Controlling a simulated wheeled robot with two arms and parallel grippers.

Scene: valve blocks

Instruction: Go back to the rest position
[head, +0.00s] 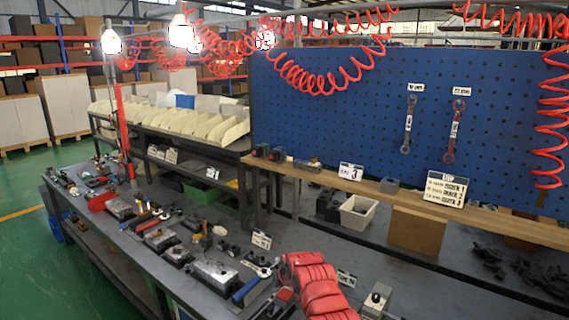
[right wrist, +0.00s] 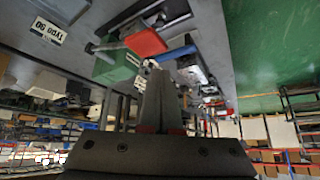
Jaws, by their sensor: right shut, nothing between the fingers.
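My right gripper (right wrist: 160,78) shows in the right wrist view with its dark fingers together and nothing between them. It is above the grey workbench (right wrist: 215,20), near a green block (right wrist: 117,66) and a red block (right wrist: 146,42); I cannot tell how far apart they are. In the head view my red arm (head: 318,288) reaches in from the bottom edge over the front of the bench, and its gripper cannot be made out. My left gripper is in neither view.
Metal valve blocks (head: 214,272) and tools crowd the bench. A blue pegboard (head: 330,110) with two hanging wrenches stands behind a wooden ledge (head: 400,192). Red coiled hoses (head: 320,82) hang above. Green floor (head: 25,260) is open at the left.

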